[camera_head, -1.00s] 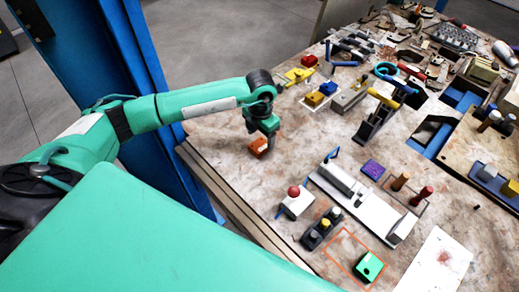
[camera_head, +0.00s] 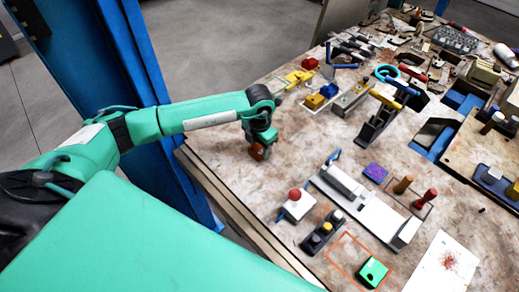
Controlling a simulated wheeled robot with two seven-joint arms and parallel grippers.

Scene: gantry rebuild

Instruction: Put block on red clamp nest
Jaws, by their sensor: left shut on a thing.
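An orange-red block (camera_head: 257,154) is at the near left part of the workbench, partly hidden by my fingers. My left gripper (camera_head: 259,148) points down and is shut on this block, close to the tabletop; I cannot tell whether the block still touches the table. Which fixture is the red clamp nest is not clear. A red piece (camera_head: 309,63) shows beside a yellow fixture (camera_head: 298,77) at the back left, and a red-handled clamp (camera_head: 412,72) lies farther right. My right gripper is not in view.
A blue and yellow fixture (camera_head: 319,97) and a tall clamp with a yellow handle (camera_head: 378,120) stand mid-table. A white base with a red ball (camera_head: 294,194), a long white fixture (camera_head: 362,203) and a green block (camera_head: 373,272) are nearer. The table around my gripper is clear.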

